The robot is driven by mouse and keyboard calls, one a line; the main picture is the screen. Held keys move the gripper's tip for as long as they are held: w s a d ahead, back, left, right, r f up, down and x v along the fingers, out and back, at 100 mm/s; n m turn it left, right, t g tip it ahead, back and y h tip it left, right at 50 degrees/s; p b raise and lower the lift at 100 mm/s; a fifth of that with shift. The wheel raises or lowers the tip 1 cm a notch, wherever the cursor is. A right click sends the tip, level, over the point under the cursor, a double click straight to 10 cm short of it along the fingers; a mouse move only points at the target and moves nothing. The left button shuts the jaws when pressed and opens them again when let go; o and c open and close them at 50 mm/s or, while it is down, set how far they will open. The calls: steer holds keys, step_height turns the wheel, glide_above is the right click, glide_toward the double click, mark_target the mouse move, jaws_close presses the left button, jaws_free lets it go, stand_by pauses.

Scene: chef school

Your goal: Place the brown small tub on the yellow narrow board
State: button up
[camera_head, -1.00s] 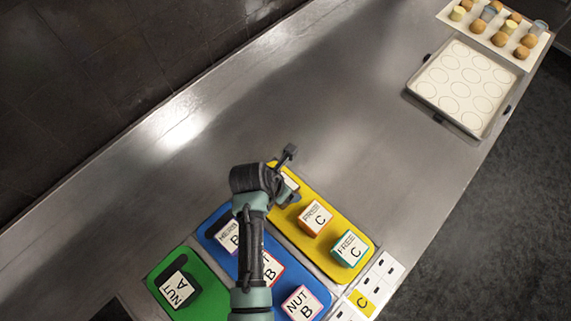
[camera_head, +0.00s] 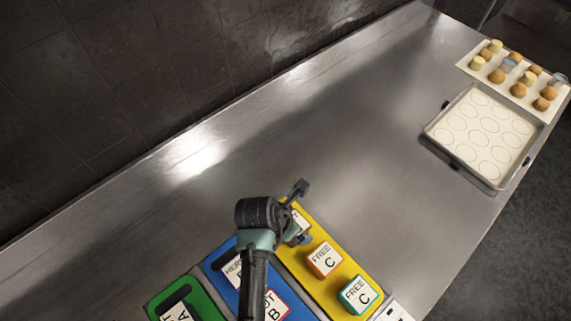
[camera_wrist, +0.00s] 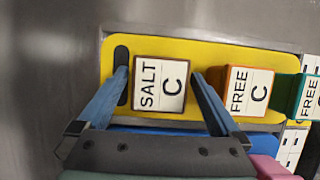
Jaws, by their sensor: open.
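The brown small tub (camera_wrist: 160,85), with a white lid marked SALT C, sits on the yellow narrow board (camera_wrist: 215,55), beside its dark handle slot. My gripper (camera_wrist: 160,75) is open, with one finger on each side of the tub and visible gaps between. In the head view my gripper (camera_head: 296,212) is over the far end of the yellow board (camera_head: 318,285), and the tub (camera_head: 302,220) shows only in part behind it. The orange-edged FREE C tub (camera_wrist: 249,90) is just right of my right finger.
A teal FREE C tub (camera_head: 358,294) stands farther along the yellow board. The blue board (camera_head: 220,262) with tubs and the green board (camera_head: 205,303) lie to the left. A baking tray (camera_head: 437,138) and a board of pastries (camera_head: 470,66) lie far right. The middle counter is clear.

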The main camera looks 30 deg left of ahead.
steer(key=v, duration=0.9)
steer(key=shift+r, duration=0.1)
steer(key=w+d+r+m+t+y, duration=0.1)
steer(key=w+r+m+t, duration=0.3)
steer(key=r, duration=0.6)
steer(key=w+d+r+m+t+y, duration=0.1)
steer(key=w+r+m+t, duration=0.2)
steer(key=w+r+m, duration=0.55)
steer(key=w+d+r+m+t+y, duration=0.1)
steer(key=w+r+m+t, duration=0.25)
steer(key=r, duration=0.85)
steer(key=s+d+r+m+t, duration=0.2)
steer(key=d+r+m+t, duration=0.15)
steer(key=r, duration=0.65)
steer(key=s+d+r+m+t, duration=0.1)
steer(key=d+r+m+t, duration=0.3)
steer(key=r, duration=0.6)
steer(key=s+d+r+m+t+h, duration=0.1)
steer(key=s+r+m+t, duration=0.1)
steer(key=s+r+m, duration=0.2)
steer(key=s+d+r+m+t, duration=0.2)
steer(key=s+r+m+t, duration=0.1)
steer(key=r, duration=0.6)
steer(key=s+m, duration=0.1)
steer(key=s, duration=0.1)
steer(key=shift+s+d+m+h, duration=0.25)
steer(key=shift+s+m+h, duration=0.05)
steer(key=shift+m+h, duration=0.1)
